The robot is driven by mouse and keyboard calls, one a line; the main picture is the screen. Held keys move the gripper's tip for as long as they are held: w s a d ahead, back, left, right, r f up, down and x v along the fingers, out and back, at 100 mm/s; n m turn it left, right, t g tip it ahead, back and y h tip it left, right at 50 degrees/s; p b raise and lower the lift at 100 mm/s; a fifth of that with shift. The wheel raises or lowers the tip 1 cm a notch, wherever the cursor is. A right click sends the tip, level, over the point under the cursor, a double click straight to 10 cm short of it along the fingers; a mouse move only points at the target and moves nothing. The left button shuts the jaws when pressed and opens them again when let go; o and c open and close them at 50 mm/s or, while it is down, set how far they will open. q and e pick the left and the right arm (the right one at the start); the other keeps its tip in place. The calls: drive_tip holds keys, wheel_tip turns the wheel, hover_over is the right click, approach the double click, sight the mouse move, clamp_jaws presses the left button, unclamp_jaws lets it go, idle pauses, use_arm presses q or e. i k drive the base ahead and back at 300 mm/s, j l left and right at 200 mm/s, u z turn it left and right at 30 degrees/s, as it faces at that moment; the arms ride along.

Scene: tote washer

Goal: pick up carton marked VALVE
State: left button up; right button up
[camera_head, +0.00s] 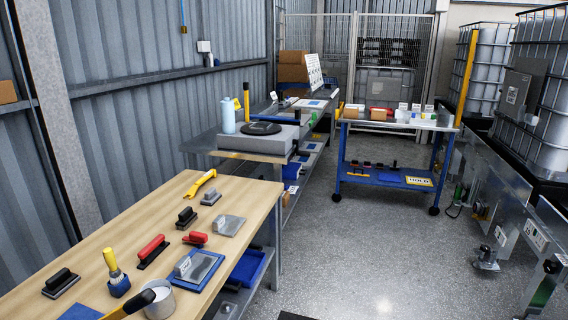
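No marking that reads VALVE can be made out in the head view. Small cartons (378,115) stand on the top of a blue wheeled trolley (400,125) in the middle distance, among white and red items with small label cards; their print is too small to read. Larger brown cartons (292,73) are stacked at the far end of the metal benches along the left wall. Neither of my grippers shows in this view.
A wooden table (120,255) with brushes, scrapers and a metal cup (160,302) is near left. A grey bench with a scale (262,128) stands beyond it. Caged tanks (540,90) and low steel guards (500,185) line the right.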

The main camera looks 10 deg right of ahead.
sight(349, 112)
drive_tip(key=i+l+z, duration=0.35)
drive_tip(key=i, duration=0.2)
drive_tip(key=i+l+z, duration=0.35)
drive_tip(key=i, duration=0.25)
drive_tip(key=i+z, duration=0.35)
drive_tip(key=i, duration=2.25)
